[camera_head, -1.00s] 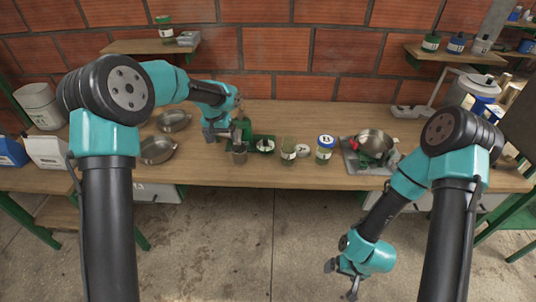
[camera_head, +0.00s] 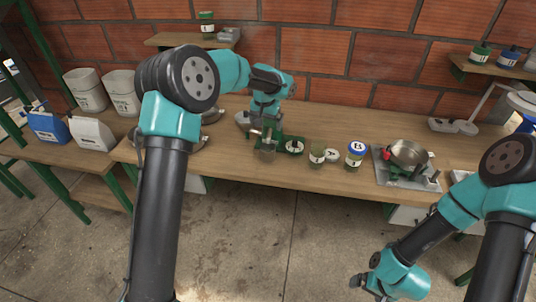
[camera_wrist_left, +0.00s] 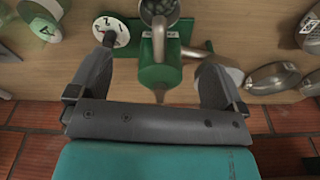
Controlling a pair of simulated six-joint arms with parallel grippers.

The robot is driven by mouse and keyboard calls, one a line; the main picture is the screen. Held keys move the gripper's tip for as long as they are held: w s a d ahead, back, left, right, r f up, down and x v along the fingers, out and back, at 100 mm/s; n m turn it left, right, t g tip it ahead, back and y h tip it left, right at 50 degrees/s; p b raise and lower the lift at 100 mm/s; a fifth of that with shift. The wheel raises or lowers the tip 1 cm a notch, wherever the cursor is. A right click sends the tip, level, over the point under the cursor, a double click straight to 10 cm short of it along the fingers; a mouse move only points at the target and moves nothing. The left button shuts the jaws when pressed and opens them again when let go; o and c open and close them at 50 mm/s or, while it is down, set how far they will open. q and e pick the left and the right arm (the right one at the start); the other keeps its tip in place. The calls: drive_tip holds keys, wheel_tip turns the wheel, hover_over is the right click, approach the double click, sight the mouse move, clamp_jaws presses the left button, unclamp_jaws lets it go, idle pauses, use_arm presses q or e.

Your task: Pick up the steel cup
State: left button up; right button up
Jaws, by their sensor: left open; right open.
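The steel cup (camera_head: 267,154) stands near the table's front edge, in front of a small green device (camera_head: 278,141). In the left wrist view the cup (camera_wrist_left: 160,14) shows at the top middle, partly cut off by the frame edge, with dark contents. My left gripper (camera_head: 263,134) is just behind and above the cup, pointing down. In the left wrist view its open fingers (camera_wrist_left: 158,42) are spread to either side of the green device and the cup, with nothing gripped. My right gripper (camera_head: 368,289) is open and empty, low in front of the table.
Steel dishes (camera_wrist_left: 272,78) lie left of the cup, partly behind my left arm.

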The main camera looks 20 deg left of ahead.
sight(267, 141)
use_arm(q)
drive_tip(key=f, duration=0.7)
drive_tip(key=shift+w, duration=0.4)
drive_tip(key=shift+f, duration=0.1)
drive_tip(key=shift+w+d+f, duration=0.1)
drive_tip(key=shift+f, duration=2.45)
drive_tip(key=c, duration=1.2)
